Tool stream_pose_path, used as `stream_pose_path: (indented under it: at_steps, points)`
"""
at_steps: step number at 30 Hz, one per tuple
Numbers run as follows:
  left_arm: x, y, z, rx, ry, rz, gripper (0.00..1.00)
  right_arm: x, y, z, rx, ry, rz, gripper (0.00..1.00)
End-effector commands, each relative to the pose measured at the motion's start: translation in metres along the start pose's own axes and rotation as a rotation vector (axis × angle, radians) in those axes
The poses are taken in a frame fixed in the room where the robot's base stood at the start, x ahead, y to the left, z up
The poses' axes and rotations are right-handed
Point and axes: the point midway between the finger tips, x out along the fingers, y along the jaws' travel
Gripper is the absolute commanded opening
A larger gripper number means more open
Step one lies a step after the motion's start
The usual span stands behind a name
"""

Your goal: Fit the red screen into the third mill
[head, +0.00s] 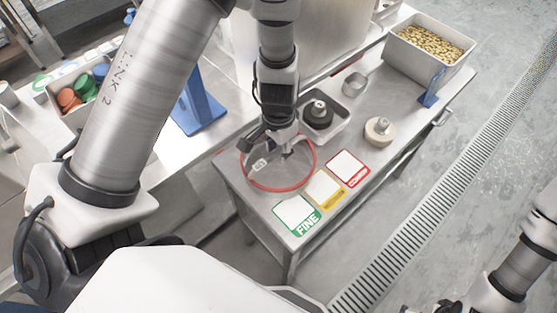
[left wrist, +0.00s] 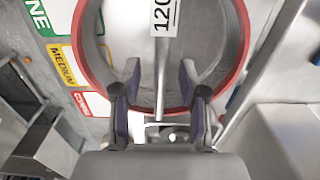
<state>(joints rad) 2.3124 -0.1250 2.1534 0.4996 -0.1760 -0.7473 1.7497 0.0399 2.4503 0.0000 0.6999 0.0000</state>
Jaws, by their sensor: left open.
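The red screen (head: 250,183) is a red-rimmed ring lying on the metal table near its left corner. In the left wrist view the red screen (left wrist: 240,65) has a thin bar across it and a white tag reading 120. My left gripper (head: 284,152) is over the ring, pointing down. In the left wrist view its fingers (left wrist: 159,88) are spread, one on each side of the bar, with nothing held. My right arm shows at the lower right; its gripper (head: 445,306) is mostly cut off. I cannot make out which thing is the third mill.
Green FINE (head: 297,214), yellow (head: 325,188) and red (head: 348,168) cards lie beside the ring. A beige knobbed disc (head: 380,131), a tray with a black knobbed part (head: 318,116) and a bean bin (head: 432,62) stand farther back. A blue stand (head: 200,108) is at left.

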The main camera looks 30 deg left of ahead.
Motion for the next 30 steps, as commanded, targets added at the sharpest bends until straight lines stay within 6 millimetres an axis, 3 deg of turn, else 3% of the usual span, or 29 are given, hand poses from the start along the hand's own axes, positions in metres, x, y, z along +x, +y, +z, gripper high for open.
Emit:
stream_pose_path:
  at_steps: [19,20,23,24,30]
  points:
    - [0.0044,0.0001,0.0002,0.0,0.0,0.0,0.42,0.0063,0.0,-0.0003,0.0,0.001,0.0,1.0]
    - [0.0044,0.0001,0.0002,0.0,0.0,0.0,0.39,0.0063,0.0,-0.0003,0.0,0.001,0.0,1.0]
    - [0.0045,0.0001,0.0002,0.0,0.0,0.0,0.04,0.0063,0.0,-0.0003,0.0,0.001,0.0,1.0]
    - [0.0044,0.0001,0.0001,0.0,0.0,0.0,0.0,0.0063,0.0,-0.0003,0.0,0.001,0.0,1.0]
    - [0.0042,0.0,0.0,0.0,0.0,0.0,0.0,0.0062,0.0,-0.0003,0.0,0.001,0.0,1.0]
